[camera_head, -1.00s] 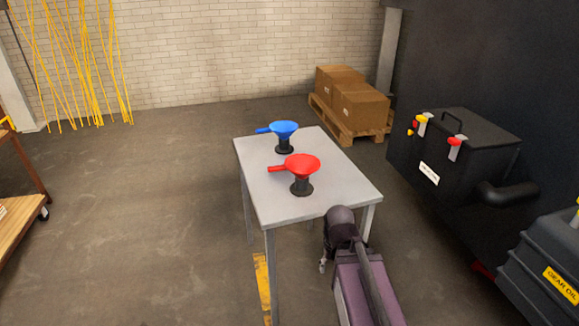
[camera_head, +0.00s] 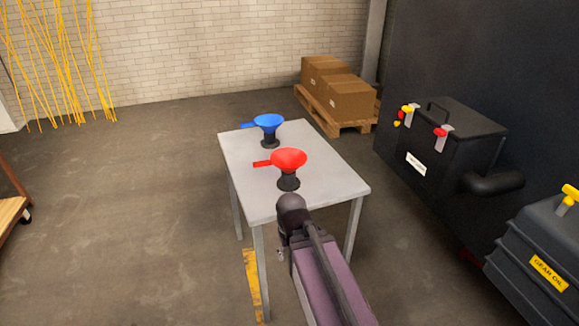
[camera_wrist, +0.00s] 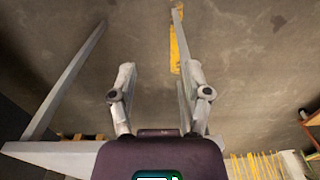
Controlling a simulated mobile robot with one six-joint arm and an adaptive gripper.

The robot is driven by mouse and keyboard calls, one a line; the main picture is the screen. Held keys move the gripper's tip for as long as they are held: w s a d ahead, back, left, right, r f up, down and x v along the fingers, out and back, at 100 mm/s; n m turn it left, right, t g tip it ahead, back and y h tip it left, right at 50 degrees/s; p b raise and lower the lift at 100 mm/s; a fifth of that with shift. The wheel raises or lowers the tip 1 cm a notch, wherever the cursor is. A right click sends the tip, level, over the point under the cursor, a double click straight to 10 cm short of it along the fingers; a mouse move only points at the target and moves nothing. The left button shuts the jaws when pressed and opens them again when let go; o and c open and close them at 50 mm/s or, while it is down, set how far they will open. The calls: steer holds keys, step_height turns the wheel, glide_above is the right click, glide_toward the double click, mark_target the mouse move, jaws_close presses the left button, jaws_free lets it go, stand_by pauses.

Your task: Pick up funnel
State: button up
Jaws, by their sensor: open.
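A red funnel (camera_head: 289,159) with a side handle stands in a black holder near the front of a light grey table (camera_head: 325,182). A blue funnel (camera_head: 268,122) stands in another black holder farther back on the same table. My arm reaches up to the table's front edge in the head view, where the gripper's fingers are mostly hidden. In the wrist view my gripper (camera_wrist: 160,90) is open, with its two fingers apart and nothing between them. The wrist view shows the floor and table parts, but no funnel.
A black box (camera_head: 445,140) with a handle and a gear oil container (camera_head: 545,245) stand on the right. Cardboard boxes (camera_head: 340,92) sit on a pallet behind the table. A wooden cart (camera_head: 12,205) is at the left edge. The floor left of the table is clear.

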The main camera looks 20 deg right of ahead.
steer(key=w+r+n+p, duration=0.8)
steer(key=w+r+p, duration=0.5)
step_height(320, 180, up, 14)
steer(key=f+n+p, duration=0.1)
steer(key=n+p, duration=0.9)
steer(key=p, duration=0.3)
glide_above(267, 161)
steer(key=shift+r, duration=0.2)
steer(key=shift+f, duration=0.1)
step_height(267, 161, down, 8)
steer(key=b, duration=0.8)
steer(key=shift+f, duration=0.2)
steer(key=shift+f, duration=0.1)
steer(key=shift+w+f+b, duration=0.15)
steer(key=shift+f+b, duration=2.4)
steer(key=shift+b, duration=0.2)
